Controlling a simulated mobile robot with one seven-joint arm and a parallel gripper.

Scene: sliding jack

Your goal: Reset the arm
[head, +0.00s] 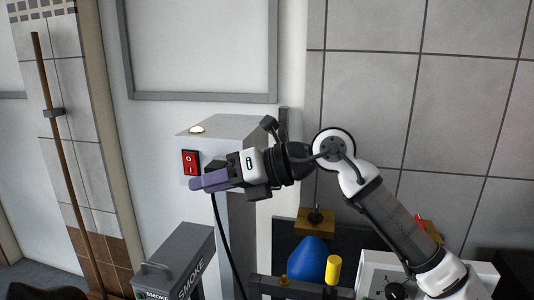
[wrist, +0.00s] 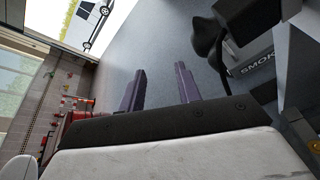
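My gripper (head: 208,180) is in front of the grey box on a post (head: 235,128) in the head view, with its purple fingers pointing left. In the wrist view the two purple fingers of my gripper (wrist: 161,84) stand apart with nothing between them, so it is open and empty. My arm (head: 400,220) is bent, rising from the lower right to an elbow and reaching left. The fingers overlap the lower edge of the red switch (head: 190,162) in the head view; I cannot tell whether they touch it.
A smoke machine (head: 178,262) stands below my gripper and also shows in the wrist view (wrist: 255,65). A blue object (head: 307,260) and a yellow cylinder (head: 333,269) are below my arm.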

